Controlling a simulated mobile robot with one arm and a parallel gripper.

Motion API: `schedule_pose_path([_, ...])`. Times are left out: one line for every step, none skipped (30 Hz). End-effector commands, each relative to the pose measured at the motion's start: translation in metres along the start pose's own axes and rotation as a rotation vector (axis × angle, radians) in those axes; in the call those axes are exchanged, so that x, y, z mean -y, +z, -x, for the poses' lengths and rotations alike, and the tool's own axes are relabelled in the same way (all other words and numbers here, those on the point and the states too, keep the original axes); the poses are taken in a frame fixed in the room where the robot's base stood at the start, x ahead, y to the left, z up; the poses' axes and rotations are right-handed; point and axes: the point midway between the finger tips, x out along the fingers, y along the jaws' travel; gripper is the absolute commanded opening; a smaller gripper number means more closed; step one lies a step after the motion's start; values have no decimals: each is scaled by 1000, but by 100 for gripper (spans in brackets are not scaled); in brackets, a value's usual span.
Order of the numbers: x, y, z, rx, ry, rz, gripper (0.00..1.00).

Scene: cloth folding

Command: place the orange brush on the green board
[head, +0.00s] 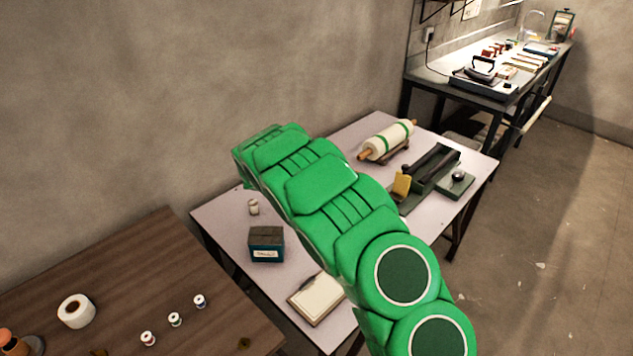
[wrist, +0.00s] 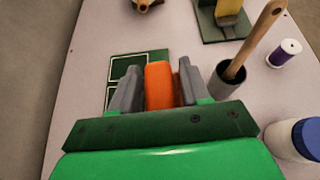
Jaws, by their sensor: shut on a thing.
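My gripper (wrist: 160,88) is shut on the orange brush (wrist: 160,86), which stands between the two grey fingers in the wrist view. The dark green board (wrist: 128,67) with pale outlines lies on the light table just beyond and to the left of the fingers. The fingers and brush cover part of it. I cannot tell whether the brush touches the board. In the head view my green arm reaches over the table and hides the board, the brush and the fingers.
In the wrist view a grey cup (wrist: 228,82) with a wooden handle, a purple spool (wrist: 284,53) and a white bottle (wrist: 292,140) stand at right. In the head view the light table (head: 222,216) also holds a fabric roll (head: 388,139), a dark box (head: 266,245) and a clipboard (head: 317,298).

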Motion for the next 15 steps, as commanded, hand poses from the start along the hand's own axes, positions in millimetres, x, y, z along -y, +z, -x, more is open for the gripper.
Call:
schedule_pose_path([-4, -2, -5, -2, 0, -3, 9])
schedule_pose_path([-8, -2, -7, -2, 1, -3, 9])
schedule_pose_path([-11, -3, -10, -2, 1, -2, 9])
schedule_pose_path([-13, -3, -12, -2, 1, -1, 9])
schedule_pose_path([-16, -3, -14, -1, 0, -1, 9])
schedule_pose_path([-18, -4, -18, 0, -1, -1, 9])
schedule_pose_path([-20, -3, -20, 0, -2, -2, 9])
schedule_pose_path([-23, -3, -22, 0, -1, -2, 9])
schedule_pose_path([-27, -3, -24, 0, 0, -2, 9])
schedule_pose_path([-29, -4, -27, 0, 0, -3, 9])
schedule_pose_path([-32, -4, -29, 0, 0, -3, 9])
schedule_pose_path([-35, -5, -32, 0, 0, -2, 9])
schedule_pose_path([-37, -6, -35, -1, -1, 0, 9])
schedule_pose_path([-38, -6, -37, 0, -1, 0, 9])
schedule_pose_path([-41, -9, -40, -1, -1, 0, 9])
